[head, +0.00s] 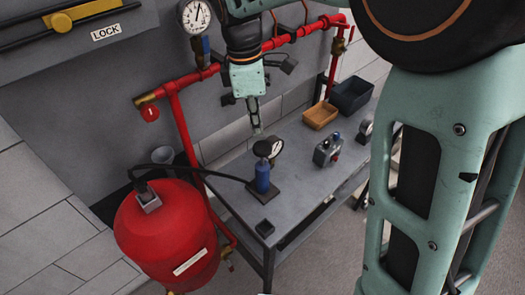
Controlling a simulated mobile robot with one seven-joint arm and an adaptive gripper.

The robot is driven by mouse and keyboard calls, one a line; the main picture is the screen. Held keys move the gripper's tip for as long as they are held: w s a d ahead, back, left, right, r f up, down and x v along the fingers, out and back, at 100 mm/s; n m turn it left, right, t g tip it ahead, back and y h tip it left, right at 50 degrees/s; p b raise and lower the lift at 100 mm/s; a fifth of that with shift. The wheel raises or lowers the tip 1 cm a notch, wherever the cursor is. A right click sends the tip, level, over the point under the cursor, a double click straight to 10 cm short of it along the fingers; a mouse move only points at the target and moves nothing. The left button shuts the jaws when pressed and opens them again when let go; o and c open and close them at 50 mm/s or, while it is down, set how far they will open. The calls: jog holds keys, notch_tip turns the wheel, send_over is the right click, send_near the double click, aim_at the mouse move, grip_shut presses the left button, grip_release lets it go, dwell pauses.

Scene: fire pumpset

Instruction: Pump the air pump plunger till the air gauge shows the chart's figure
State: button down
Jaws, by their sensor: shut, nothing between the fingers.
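The air pump (262,183) is a blue upright cylinder on a dark base, standing on the grey table. Its black plunger knob (262,148) is on top. A small round gauge (277,147) shows just behind and to the right of the knob; its reading is too small to tell. My gripper (257,130) points down right above the knob, shut and empty. I cannot tell whether its tips touch the knob. A black hose runs from the pump to the red tank (165,240). I cannot make out a chart in this view.
Red pipework (184,125) with a larger gauge (196,16) runs behind the table (232,187). A grey control box (328,151), another gauge (366,127), an orange tray (320,115) and a dark bin (351,95) stand to the right. A LOCK label (106,33) is upper left.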

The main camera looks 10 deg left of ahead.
aim_at(260, 146)
jog(key=shift+d+f+b, duration=0.15)
jog(key=shift+f+b, duration=0.75)
jog(key=shift+f, duration=0.25)
jog(key=shift+d+f+b, duration=0.1)
jog(key=shift+f+b, duration=0.75)
jog(key=shift+f, duration=0.3)
